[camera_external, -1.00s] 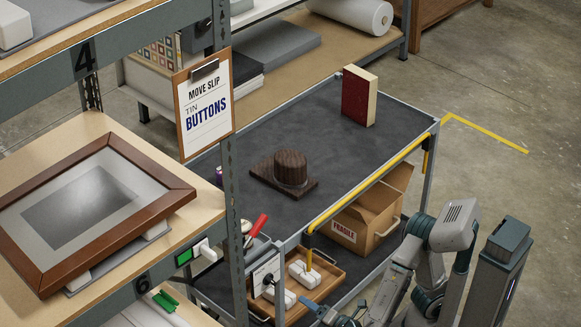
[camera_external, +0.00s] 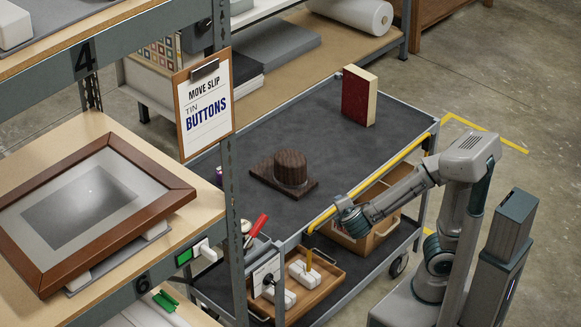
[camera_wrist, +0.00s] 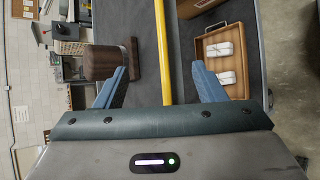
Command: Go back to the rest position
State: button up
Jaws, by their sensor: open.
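My gripper (camera_external: 346,214) is open and empty at the near long side of the cart, close to the yellow rail (camera_external: 372,184). In the wrist view my gripper's two blue fingers (camera_wrist: 160,72) stand apart, and the yellow rail (camera_wrist: 162,45) shows between them. I cannot tell how far the rail is from the fingers. My arm reaches leftward from my base at the right, with its elbow raised. A dark wooden hat-shaped block (camera_external: 291,168) stands on the cart's top; it also shows left of the fingers in the wrist view (camera_wrist: 112,60).
The grey cart top (camera_external: 300,120) carries a red book (camera_external: 358,97) at the far end. On the lower shelf are a wooden tray (camera_external: 325,287) with white bundles and a cardboard box (camera_external: 385,225), partly behind my arm. Shelving with a picture frame (camera_external: 180,192) stands left. Floor at right is clear.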

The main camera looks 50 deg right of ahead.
jog(key=s+d+r+m+g+y+p, duration=0.1)
jog(key=d+r+m+p, duration=0.3)
jog(key=r+p, duration=0.6)
jog(key=s+d+r+m+g+y+p, duration=0.1)
jog(key=s+d+r+m+y+p, duration=0.2)
jog(key=r+p, duration=0.7)
jog(key=s+d+r+m+g+y+p, duration=0.2)
jog(key=d+r+m+p, duration=0.5)
jog(key=r+p, duration=0.4)
jog(key=shift+m+y+p, duration=0.3)
jog(key=shift+y+p, duration=0.35)
jog(key=shift+y, duration=0.25)
